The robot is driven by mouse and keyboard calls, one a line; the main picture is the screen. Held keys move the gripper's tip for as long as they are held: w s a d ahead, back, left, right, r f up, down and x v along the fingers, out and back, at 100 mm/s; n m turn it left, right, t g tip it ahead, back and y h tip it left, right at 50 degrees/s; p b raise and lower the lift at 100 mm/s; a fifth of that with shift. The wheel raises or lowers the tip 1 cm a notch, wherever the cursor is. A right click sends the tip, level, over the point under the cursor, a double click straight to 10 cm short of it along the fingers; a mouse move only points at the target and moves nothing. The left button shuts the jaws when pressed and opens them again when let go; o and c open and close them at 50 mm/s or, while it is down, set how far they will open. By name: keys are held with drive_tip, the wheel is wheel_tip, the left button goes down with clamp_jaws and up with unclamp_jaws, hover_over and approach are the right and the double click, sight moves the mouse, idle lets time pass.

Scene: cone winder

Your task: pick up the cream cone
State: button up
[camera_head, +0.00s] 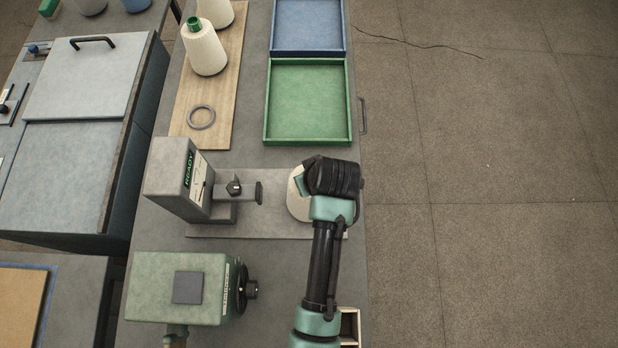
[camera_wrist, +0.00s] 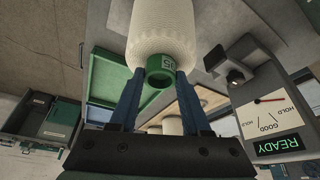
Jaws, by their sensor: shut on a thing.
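The cream cone (camera_wrist: 160,35) is in my gripper (camera_wrist: 159,78). In the head view the cone (camera_head: 297,199) is mostly hidden behind my gripper (camera_head: 304,182) and arm, over the right end of the grey plate (camera_head: 262,229). I cannot tell whether its base touches the plate.
A grey gauge device (camera_head: 175,180) reading READY stands left of the cone; its dial (camera_wrist: 268,115) shows in the wrist view. Behind are a green tray (camera_head: 308,100), a blue tray (camera_head: 308,25) and more cones (camera_head: 204,50) on a wooden board. A green machine (camera_head: 180,287) stands in front.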

clamp_jaws()
drive_tip(key=shift+r, duration=0.1)
